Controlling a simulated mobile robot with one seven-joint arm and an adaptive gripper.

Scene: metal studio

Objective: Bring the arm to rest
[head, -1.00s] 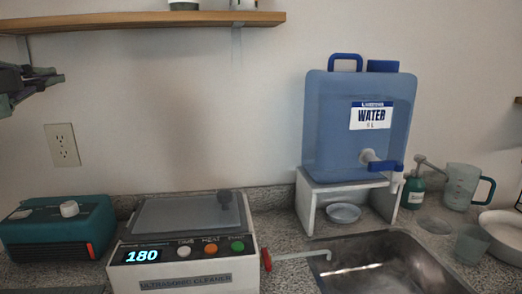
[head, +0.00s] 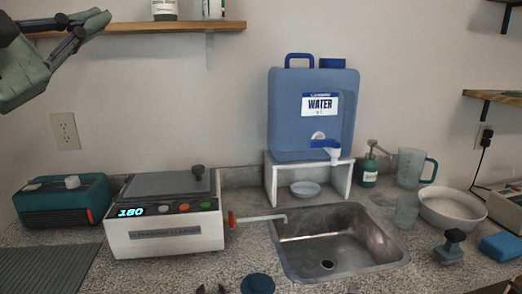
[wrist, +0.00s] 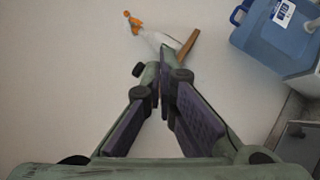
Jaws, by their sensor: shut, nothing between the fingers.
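A wooden shelf (head: 150,28) with bottles is close to the gripper's right. Below on the counter stand a teal device (head: 62,203), an ultrasonic cleaner (head: 165,228) reading 180, a blue water container (head: 290,115) on a white stand and a sink (head: 340,240).

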